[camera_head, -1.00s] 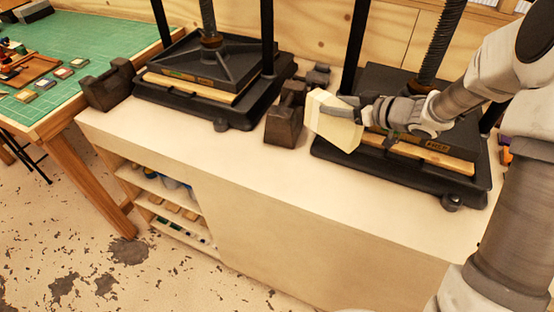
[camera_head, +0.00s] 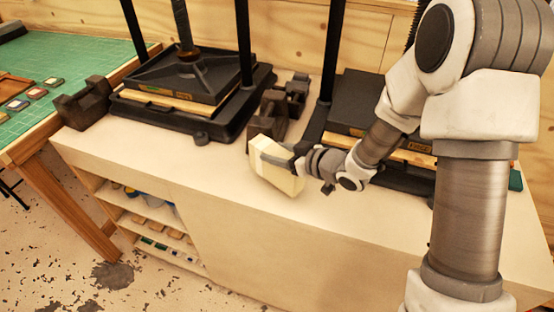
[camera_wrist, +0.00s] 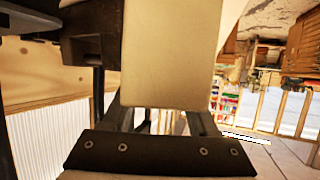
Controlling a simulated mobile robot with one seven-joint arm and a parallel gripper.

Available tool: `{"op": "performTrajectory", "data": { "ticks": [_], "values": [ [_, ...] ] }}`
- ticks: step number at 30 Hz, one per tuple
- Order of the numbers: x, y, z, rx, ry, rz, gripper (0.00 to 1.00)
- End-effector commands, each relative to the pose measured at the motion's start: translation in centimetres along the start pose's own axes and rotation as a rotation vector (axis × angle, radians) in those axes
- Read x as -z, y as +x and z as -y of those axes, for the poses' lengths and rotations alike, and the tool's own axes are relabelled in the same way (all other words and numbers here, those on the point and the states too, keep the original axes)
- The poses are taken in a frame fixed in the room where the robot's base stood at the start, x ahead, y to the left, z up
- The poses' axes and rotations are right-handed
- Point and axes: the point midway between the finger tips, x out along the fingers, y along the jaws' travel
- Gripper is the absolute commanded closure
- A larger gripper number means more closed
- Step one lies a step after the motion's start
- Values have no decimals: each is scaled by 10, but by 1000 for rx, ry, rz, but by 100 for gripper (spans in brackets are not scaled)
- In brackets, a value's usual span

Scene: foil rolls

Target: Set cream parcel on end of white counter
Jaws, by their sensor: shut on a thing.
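The cream parcel (camera_head: 274,174) is a pale block held in my gripper (camera_head: 282,162) over the front part of the white counter (camera_head: 170,175), between the two presses in the picture. My gripper is shut on the parcel, with one dark finger across its side. The parcel is tilted. I cannot tell whether its lower edge touches the counter. In the wrist view the parcel (camera_wrist: 170,55) fills the upper middle, between the fingers. The counter's left end is bare in front of a dark block; its right end is partly hidden by my arm.
A black press (camera_head: 190,85) stands on the counter at left, another (camera_head: 365,110) at right behind my arm. Dark iron blocks (camera_head: 272,110) sit between them; another dark block (camera_head: 84,102) is at the left end. A green-topped table (camera_head: 60,65) adjoins at left. The counter's front strip is clear.

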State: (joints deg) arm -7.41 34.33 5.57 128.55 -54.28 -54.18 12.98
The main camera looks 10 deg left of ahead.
Motion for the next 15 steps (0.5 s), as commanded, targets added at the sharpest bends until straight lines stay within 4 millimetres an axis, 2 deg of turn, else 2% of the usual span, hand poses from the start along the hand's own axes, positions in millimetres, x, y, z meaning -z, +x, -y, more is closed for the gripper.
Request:
{"op": "performTrajectory", "data": {
  "ticks": [3,6,15],
  "values": [
    [-15,7,1,2,1,-1,100],
    [-21,9,0,1,-1,-3,100],
    [-22,10,0,0,-2,-4,100]
  ]
}}
